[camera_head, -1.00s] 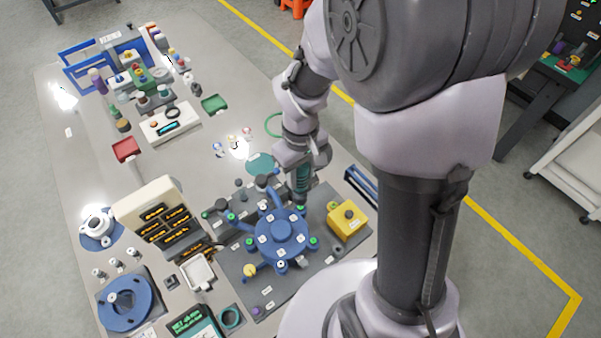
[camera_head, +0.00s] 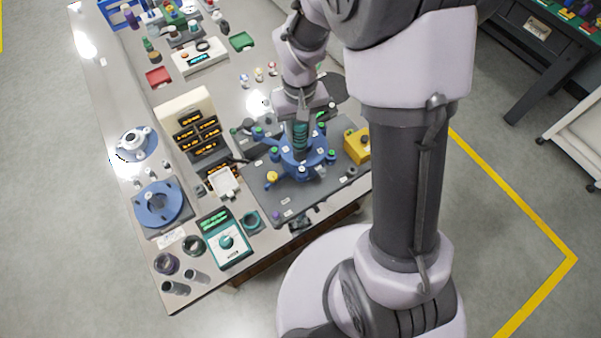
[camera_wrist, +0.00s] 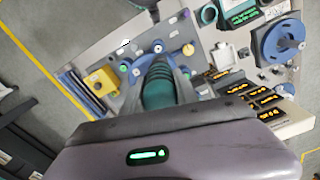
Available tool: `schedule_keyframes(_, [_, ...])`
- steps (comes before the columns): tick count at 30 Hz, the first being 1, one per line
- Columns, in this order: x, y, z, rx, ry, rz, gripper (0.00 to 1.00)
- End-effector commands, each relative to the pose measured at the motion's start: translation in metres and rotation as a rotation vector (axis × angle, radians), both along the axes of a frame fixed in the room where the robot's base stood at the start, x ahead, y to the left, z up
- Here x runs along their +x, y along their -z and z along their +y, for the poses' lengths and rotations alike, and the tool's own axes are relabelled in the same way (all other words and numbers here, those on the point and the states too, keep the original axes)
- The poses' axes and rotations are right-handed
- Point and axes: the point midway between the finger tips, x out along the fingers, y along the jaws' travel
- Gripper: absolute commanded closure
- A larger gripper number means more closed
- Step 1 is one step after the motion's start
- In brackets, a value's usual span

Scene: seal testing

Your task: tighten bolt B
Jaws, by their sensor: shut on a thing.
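A blue round flange fixture (camera_head: 318,158) sits on a dark grey plate (camera_head: 262,186) on the bench. Green-topped bolts stand around its rim; I cannot read which one is bolt B. My gripper (camera_head: 302,112) is shut on a teal cylindrical tool (camera_head: 300,138), held roughly upright over the flange's back and middle. The tool (camera_wrist: 158,90) also fills the space between the fingers in the wrist view and hides part of the blue fixture (camera_wrist: 150,58). Whether its lower end touches a bolt cannot be told.
A yellow box (camera_head: 357,146) stands close to the flange's right. A cream display unit (camera_head: 184,107) and a white tray (camera_head: 224,183) stand to the left. A teal meter (camera_head: 226,240) is at the front left. A blue disc (camera_head: 157,203) lies further left.

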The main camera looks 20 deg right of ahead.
Motion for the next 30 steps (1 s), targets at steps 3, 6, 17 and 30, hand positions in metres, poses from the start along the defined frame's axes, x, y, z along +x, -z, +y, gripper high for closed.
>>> schedule_keyframes(3, [0.000,-0.001,0.000,0.000,-0.001,-0.001,1.00])
schedule_keyframes(6, [0.000,-0.001,0.000,0.000,-0.001,-0.001,1.00])
schedule_keyframes(17, [-0.001,0.001,0.000,0.000,-0.001,0.000,1.00])
schedule_keyframes(30, [-0.023,0.014,0.000,-0.001,0.000,0.000,1.00])
